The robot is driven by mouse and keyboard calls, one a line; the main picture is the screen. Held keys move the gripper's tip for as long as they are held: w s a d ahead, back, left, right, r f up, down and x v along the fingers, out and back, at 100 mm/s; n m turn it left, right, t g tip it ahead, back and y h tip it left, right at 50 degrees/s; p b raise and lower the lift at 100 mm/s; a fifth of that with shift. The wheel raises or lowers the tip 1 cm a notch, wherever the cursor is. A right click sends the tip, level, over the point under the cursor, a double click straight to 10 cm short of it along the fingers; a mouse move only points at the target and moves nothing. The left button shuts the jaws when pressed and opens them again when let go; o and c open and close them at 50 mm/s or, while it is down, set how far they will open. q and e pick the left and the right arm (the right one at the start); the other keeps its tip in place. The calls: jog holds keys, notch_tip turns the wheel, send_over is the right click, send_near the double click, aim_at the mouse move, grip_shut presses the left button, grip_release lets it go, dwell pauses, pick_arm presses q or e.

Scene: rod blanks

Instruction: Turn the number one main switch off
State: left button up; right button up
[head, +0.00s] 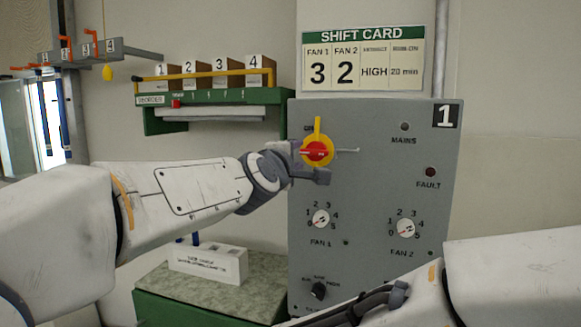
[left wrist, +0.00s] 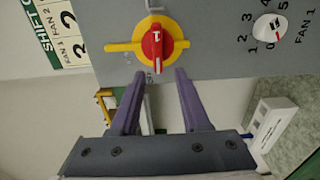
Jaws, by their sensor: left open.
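The main switch is a red knob (head: 317,151) on a yellow round plate, high on the left of the grey panel (head: 375,185) marked 1. A yellow bar (head: 317,125) points straight up from it. The red handle lies level across the panel. In the left wrist view, turned sideways, the red knob (left wrist: 152,46) is beyond the fingertips. My left gripper (head: 303,163) is at the switch's lower left in the head view. In the wrist view its fingers (left wrist: 161,74) are apart, with nothing between them. My right gripper (head: 385,298) is low before the panel; its jaws are unclear.
The panel also bears the fan 1 dial (head: 320,219), the fan 2 dial (head: 405,228), a black knob (head: 318,290) and the mains lamp (head: 404,127). The shift card (head: 363,60) hangs above. A green shelf (head: 215,97) with numbered boxes is at the left.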

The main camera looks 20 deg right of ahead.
pick_arm(q)
jog(key=b+v, duration=0.1)
jog(key=v, duration=0.6)
jog(key=shift+s, duration=0.2)
